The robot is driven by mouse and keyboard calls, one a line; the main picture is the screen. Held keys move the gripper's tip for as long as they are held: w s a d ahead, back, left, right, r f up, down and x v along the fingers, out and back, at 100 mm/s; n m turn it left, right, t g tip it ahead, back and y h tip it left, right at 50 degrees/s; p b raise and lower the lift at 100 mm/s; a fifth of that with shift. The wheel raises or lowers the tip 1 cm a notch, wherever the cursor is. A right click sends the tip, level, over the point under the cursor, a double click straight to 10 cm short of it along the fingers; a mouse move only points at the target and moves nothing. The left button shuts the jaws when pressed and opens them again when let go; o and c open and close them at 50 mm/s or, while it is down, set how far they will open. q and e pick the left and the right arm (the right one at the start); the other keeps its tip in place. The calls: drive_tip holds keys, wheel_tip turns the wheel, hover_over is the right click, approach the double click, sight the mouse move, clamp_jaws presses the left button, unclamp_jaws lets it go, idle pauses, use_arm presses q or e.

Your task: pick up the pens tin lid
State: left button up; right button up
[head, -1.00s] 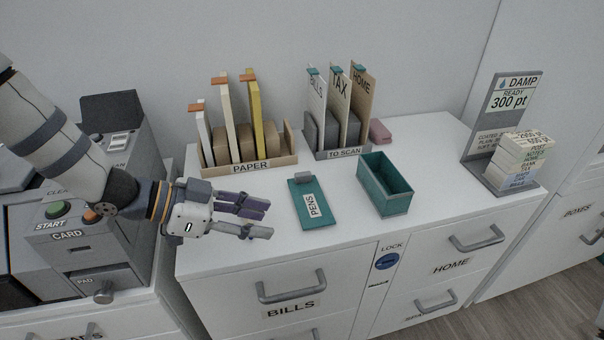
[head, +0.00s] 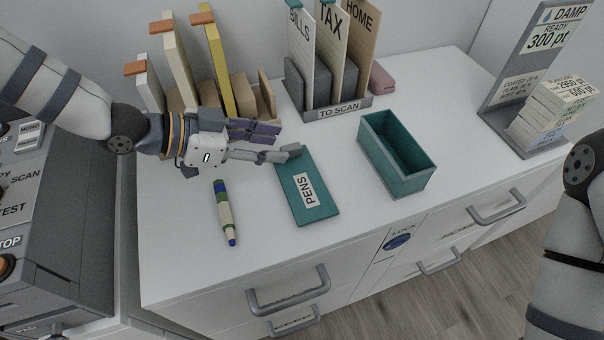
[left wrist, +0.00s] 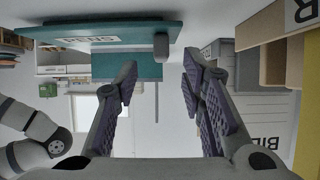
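The pens tin lid (head: 322,207) is a flat teal plate with a white PENS label and a small grey knob (head: 290,150) at its far end. It lies on the white desk top. In the left wrist view the lid (left wrist: 75,34) spans the top left, its knob (left wrist: 161,45) between the fingertips in the picture. My left gripper (head: 281,143) is open at the lid's far end, with fingertips close to the knob; contact is unclear. Its fingers (left wrist: 160,72) are apart and empty. The open teal tin (head: 410,185) stands right of the lid. My right gripper is out of view.
A blue, green and cream pen-like stick (head: 225,212) lies left of the lid. The TO SCAN rack (head: 345,109) and paper folders (head: 178,62) stand behind. A DAMP stand (head: 505,110) is at the right. Desk space before the lid is clear.

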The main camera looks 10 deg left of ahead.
sight(288, 147)
use_arm(q)
drive_tip(key=x, duration=0.3)
drive_tip(key=shift+f, duration=0.25)
drive_tip(key=shift+w+d, duration=0.1)
drive_tip(key=shift+r, duration=0.1)
drive_tip(key=shift+c, duration=0.3)
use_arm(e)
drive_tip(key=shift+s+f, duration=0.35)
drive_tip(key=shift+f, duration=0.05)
use_arm(q)
clamp_jaws()
